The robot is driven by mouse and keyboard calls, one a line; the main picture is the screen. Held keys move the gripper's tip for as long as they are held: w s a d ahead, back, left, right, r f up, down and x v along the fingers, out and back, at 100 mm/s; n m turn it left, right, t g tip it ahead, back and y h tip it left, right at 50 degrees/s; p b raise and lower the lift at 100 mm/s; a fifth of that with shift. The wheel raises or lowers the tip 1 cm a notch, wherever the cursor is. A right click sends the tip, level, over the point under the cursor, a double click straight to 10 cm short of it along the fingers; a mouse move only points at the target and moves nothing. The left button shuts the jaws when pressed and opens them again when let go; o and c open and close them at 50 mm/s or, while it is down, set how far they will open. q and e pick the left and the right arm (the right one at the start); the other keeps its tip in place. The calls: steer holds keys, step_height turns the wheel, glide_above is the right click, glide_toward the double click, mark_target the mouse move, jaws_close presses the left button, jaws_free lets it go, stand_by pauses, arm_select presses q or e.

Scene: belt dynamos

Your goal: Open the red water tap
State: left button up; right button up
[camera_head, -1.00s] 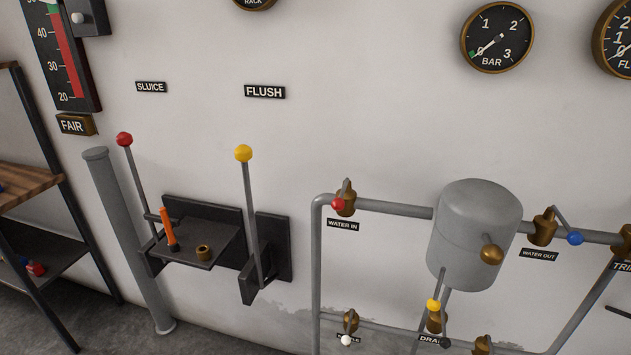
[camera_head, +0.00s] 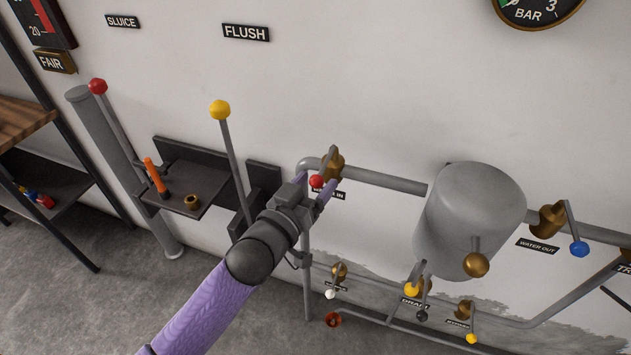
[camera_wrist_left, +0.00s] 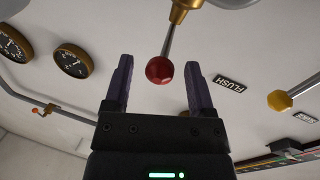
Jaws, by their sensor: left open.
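The red water tap's ball (camera_head: 316,181) sits on a lever below a brass valve body (camera_head: 333,165) on the grey pipe, by the partly hidden "WATER IN" label. In the left wrist view the red ball (camera_wrist_left: 160,70) hangs on a thin grey stem from the brass fitting. My left gripper (camera_head: 315,190) is at the tap in the head view, its purple fingers on either side of the ball. In the left wrist view the left gripper (camera_wrist_left: 157,85) is open, with the ball between the fingertips and visible gaps on both sides. My right gripper is not in view.
A grey tank (camera_head: 470,220) stands to the right on the pipe, with a blue-knobbed tap (camera_head: 579,249) beyond it. Lower taps with white (camera_head: 330,294) and yellow (camera_head: 411,289) knobs are below. The yellow-topped flush lever (camera_head: 220,110) and a dark shelf (camera_head: 190,175) are left of the tap.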

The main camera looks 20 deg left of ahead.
arm_select(q)
steer(key=shift+w+d, duration=0.15)
steer(key=shift+w, duration=0.4)
jaws_close()
stand_by(1.0)
